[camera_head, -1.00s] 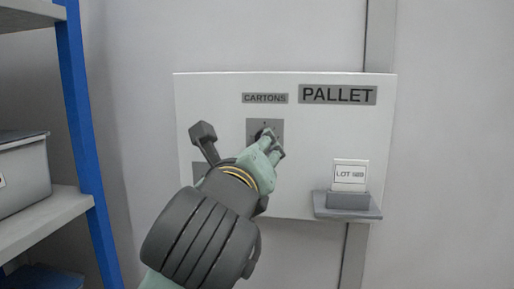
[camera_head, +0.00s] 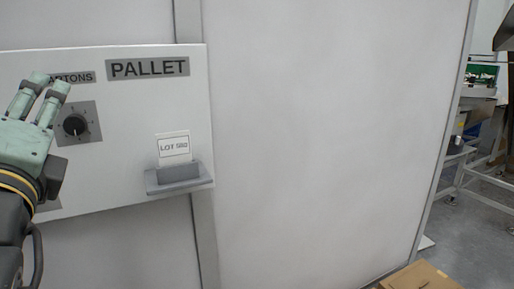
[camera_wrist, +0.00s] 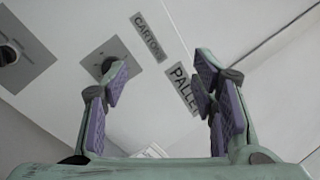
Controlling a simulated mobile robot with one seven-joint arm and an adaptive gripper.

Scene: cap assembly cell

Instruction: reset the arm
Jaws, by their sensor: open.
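My gripper (camera_head: 43,92) is at the left edge of the head view, in front of the white panel (camera_head: 120,120). Its fingers are apart and empty, just left of the black cartons knob (camera_head: 75,125), and they partly cover the CARTONS label (camera_head: 76,77). In the wrist view, my gripper (camera_wrist: 160,85) shows two purple-padded finger sides spread wide. The knob (camera_wrist: 108,66) there appears close behind the left fingertip; I cannot tell if they touch. The PALLET sign (camera_wrist: 182,90) shows between the fingers and partly behind the right ones.
A small ledge (camera_head: 180,180) on the panel holds a white LOT card (camera_head: 174,147). Bare wall (camera_head: 320,130) lies to the right. A cardboard box (camera_head: 420,278) is at the bottom right, and a metal frame (camera_head: 465,170) stands beyond the wall's edge.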

